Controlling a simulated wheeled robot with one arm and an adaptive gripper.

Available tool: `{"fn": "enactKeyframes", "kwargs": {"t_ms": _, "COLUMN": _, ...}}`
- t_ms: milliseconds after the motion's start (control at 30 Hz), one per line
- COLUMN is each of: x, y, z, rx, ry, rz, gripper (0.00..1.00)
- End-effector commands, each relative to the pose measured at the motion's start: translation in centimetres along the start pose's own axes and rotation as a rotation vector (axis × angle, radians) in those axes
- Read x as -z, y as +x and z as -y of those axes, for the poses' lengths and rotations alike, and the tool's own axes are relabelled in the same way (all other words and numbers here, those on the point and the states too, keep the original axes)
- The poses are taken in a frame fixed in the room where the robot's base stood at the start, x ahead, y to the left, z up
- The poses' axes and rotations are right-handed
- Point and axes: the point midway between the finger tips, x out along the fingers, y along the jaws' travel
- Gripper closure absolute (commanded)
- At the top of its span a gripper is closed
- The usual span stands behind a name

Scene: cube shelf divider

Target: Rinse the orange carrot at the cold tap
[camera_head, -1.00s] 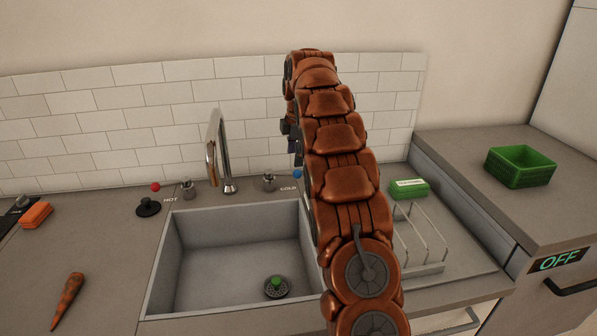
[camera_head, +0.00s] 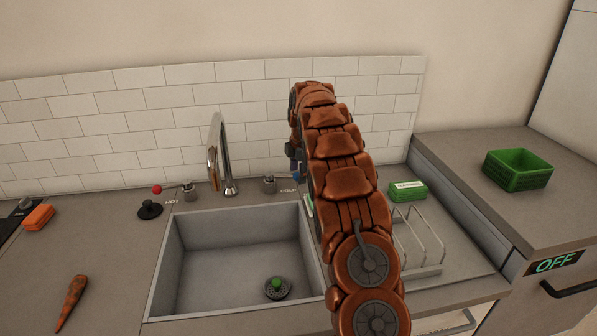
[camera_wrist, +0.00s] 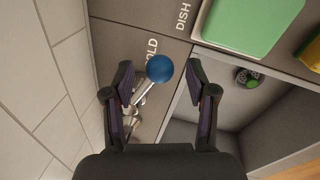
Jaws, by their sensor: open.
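The orange carrot (camera_head: 72,303) lies on the counter left of the sink (camera_head: 235,252), apart from my gripper. The curved chrome faucet (camera_head: 217,155) stands behind the sink. The cold tap (camera_head: 269,184) is right of the faucet beside its "COLD" label. In the wrist view its blue ball knob (camera_wrist: 160,68) sits at the end of a metal lever. My gripper (camera_wrist: 158,76) is open, with one finger on each side of the knob; contact is not clear. In the head view my arm hides most of the gripper.
The hot tap (camera_head: 188,190) has a red knob, with a black stopper-like object (camera_head: 149,209) beside it. An orange block (camera_head: 38,217) lies far left. A green box (camera_head: 408,190) and wire rack (camera_head: 420,240) stand right of the sink. A green basket (camera_head: 518,169) sits far right.

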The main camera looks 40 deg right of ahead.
Motion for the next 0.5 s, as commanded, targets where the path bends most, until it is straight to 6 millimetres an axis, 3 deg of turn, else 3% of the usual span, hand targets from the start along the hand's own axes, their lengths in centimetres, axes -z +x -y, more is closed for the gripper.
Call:
{"fn": "enactKeyframes", "kwargs": {"t_ms": 400, "x": -0.02, "y": 0.95, "z": 0.02, "rx": -0.001, "ry": 0.001, "rz": 0.000, "gripper": 0.43}}
{"fn": "enactKeyframes", "kwargs": {"t_ms": 500, "x": -0.01, "y": 0.95, "z": 0.02, "rx": -0.001, "ry": 0.001, "rz": 0.000, "gripper": 0.51}}
